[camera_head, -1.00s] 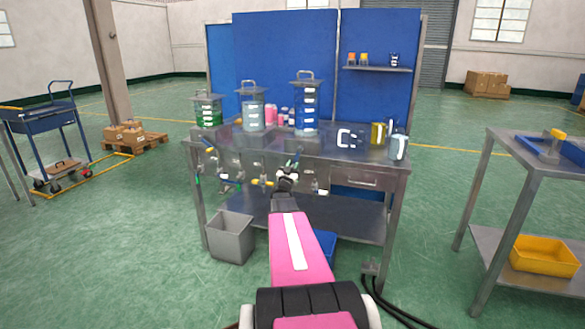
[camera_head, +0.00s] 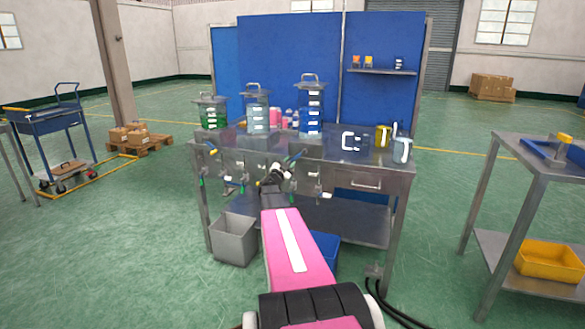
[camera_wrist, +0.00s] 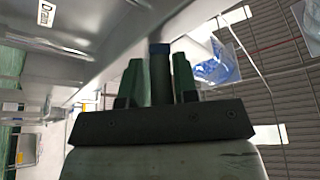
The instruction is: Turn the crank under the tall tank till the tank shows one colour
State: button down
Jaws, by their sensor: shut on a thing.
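The tall tank (camera_head: 311,108) stands on the bench top, right of two shorter tanks. It is clear with a lid handle; blue shows behind white labels, and I cannot tell if it is one colour. My gripper (camera_head: 274,174) is at the bench's front edge, below and left of the tall tank. The crank's arm and hub are hidden.
The green tank (camera_head: 211,113) and pale tank (camera_head: 256,115) stand to the left. Several valves and levers line the bench front (camera_head: 225,160) near my gripper. A grey bin (camera_head: 234,240) stands below left. A clamp and cups are on the bench's right.

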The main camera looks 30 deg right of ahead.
aim_at(292, 142)
jog(key=r+m, duration=0.1)
jog(key=w+a+r+m+g, duration=0.1)
jog(key=m, duration=0.1)
jog(key=shift+w+g, duration=0.2)
jog(key=shift+g, duration=0.1)
jog(key=r+m, duration=0.1)
jog(key=m, duration=0.1)
jog(key=r+m+g, duration=0.1)
jog(key=m, duration=0.1)
jog(key=shift+w+a+r+m+y, duration=0.1)
jog(key=shift+w+r+m+y, duration=0.1)
jog(key=shift+r+m+y, duration=0.15)
notch_tip(292, 142, up, 2)
jog(key=m+g, duration=0.1)
jog(key=m, duration=0.1)
jog(key=shift+m+y, duration=0.35)
jog(key=m, duration=0.1)
jog(key=r, duration=0.1)
jog(key=r+m, duration=0.1)
jog(key=shift+s+d+m+g+y, duration=0.25)
jog(key=shift+m+g+y, duration=0.05)
jog(key=shift+y, duration=0.1)
jog(key=s+d+r+m+t+y, duration=0.1)
jog(key=s+d+r+m+y, duration=0.3)
jog(key=m, duration=0.3)
jog(key=shift+s+r+m, duration=0.3)
jog(key=shift+r+m, duration=0.1)
jog(key=shift+s+d, duration=0.1)
jog(key=shift+s, duration=0.05)
